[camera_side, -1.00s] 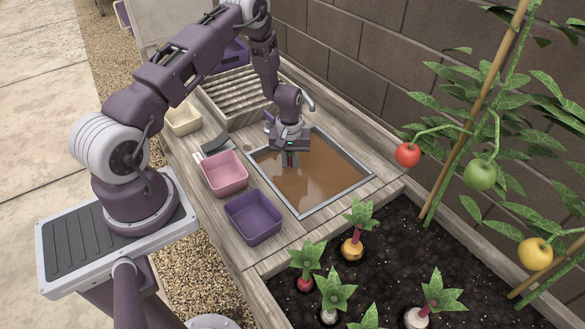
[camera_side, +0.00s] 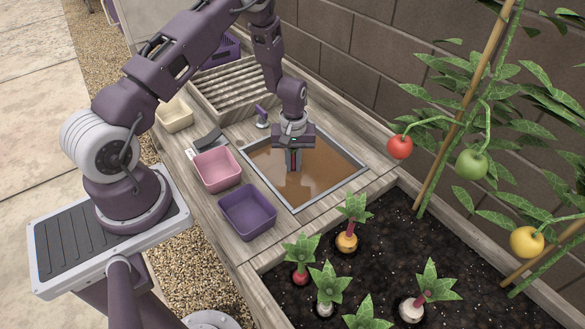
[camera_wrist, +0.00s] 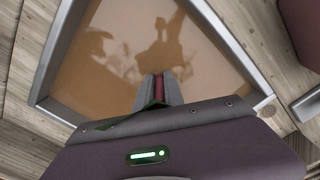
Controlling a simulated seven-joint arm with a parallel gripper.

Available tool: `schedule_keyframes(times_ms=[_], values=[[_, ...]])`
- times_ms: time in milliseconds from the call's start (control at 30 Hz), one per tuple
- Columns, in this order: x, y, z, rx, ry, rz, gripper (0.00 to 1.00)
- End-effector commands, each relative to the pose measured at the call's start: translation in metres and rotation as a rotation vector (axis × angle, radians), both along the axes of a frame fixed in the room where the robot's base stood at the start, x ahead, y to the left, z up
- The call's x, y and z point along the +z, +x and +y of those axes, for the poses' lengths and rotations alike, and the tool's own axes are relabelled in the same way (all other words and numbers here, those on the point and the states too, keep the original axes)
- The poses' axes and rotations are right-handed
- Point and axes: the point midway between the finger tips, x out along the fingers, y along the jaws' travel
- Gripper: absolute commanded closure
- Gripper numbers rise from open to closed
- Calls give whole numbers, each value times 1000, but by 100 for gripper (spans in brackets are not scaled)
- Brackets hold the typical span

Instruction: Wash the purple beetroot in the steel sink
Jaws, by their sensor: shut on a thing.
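My gripper (camera_side: 293,163) points down into the steel sink (camera_side: 330,190), near its middle. Brown, muddy water (camera_side: 327,170) fills the sink. In the wrist view my gripper (camera_wrist: 159,90) is shut on a dark red stem (camera_wrist: 159,86), with a bit of green leaf (camera_wrist: 128,119) showing beside the fingers. I take this to be the beetroot's top. Its root is not visible; the murky water and the fingers hide it, so I cannot tell its colour or how deep it sits.
A purple tap (camera_side: 262,116) stands at the sink's back left edge. A pink bin (camera_side: 217,168), a purple bin (camera_side: 247,212) and a cream bin (camera_side: 175,115) stand left of the sink. A ridged rack (camera_side: 232,92) lies behind. Several leafy roots grow in the soil (camera_side: 385,245) in front.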

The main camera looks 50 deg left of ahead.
Motion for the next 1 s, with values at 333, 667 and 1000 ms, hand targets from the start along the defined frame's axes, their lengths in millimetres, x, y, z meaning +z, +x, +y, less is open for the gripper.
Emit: schedule_keyframes(times_ms=[333,667,1000], values=[[46,0,0,0,2,-1,100],[89,0,0,0,1,-2,100],[132,1,1,1,1,-2,100]])
